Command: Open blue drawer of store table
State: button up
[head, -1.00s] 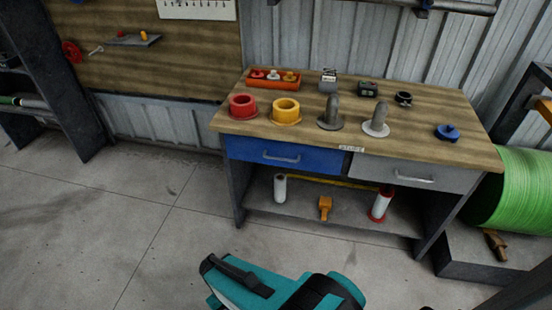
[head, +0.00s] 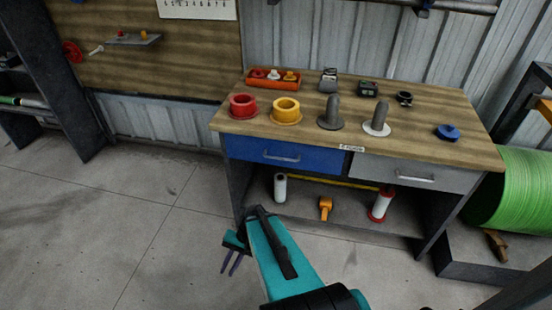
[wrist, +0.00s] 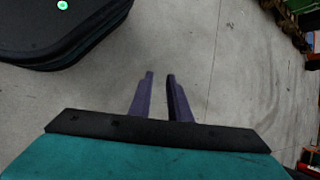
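The store table (head: 420,139) has a wooden top and stands right of the picture's middle in the head view. Its blue drawer (head: 320,160) is on the left under the top, with a light bar handle (head: 281,157). The drawer front looks flush, so the drawer appears shut. My gripper (head: 231,272) is in front of and below the table's left end, apart from the drawer, with its purple fingers pointing down. In the wrist view my gripper (wrist: 160,76) shows its two fingers apart with only floor between them. The drawer is not in the wrist view.
A grey drawer (head: 385,171) sits right of the blue one. Spools and fittings stand on the top; a shelf (head: 345,210) below holds several items. A green coil (head: 515,190) stands at right, a dark rack (head: 65,90) at left. Floor in front and left is clear.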

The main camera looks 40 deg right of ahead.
jog(key=w+d+r+m+t, duration=0.4)
jog(key=w+d+r+t, duration=0.15)
jog(key=d, duration=0.55)
jog(key=m+t+h, duration=0.4)
jog(key=m+t, duration=0.4)
jog(key=t, duration=0.2)
send_near(279, 159)
jog(key=s, duration=0.2)
jog(key=shift+w+d+r+g+b, duration=0.15)
jog(key=shift+d+r+g+b, duration=0.1)
jog(key=shift+d+r+b, duration=0.15)
jog(key=shift+w+a, duration=0.1)
jog(key=shift+p+x, duration=0.95)
jog(key=shift+x, duration=5.85)
jog(key=shift+a, duration=0.1)
